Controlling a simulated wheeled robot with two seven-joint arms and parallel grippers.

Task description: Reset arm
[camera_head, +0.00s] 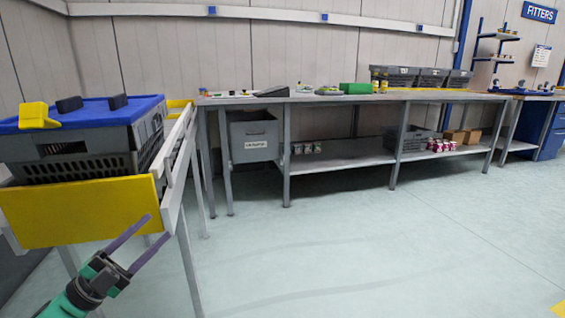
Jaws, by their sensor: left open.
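My left gripper (140,242) shows at the lower left, with its green and black arm coming in from the bottom edge. Its two thin purple fingers are spread apart with nothing between them. It is in front of the yellow end panel (60,214) of a rack at the left. My right gripper is not in view.
A grey crate (70,168) with a blue lid (95,116) stands on the rack at the left. A long workbench (340,97) runs along the back wall, with grey bins (400,76) on top and a grey bin (253,138) below. The floor (350,250) at the centre and right is clear.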

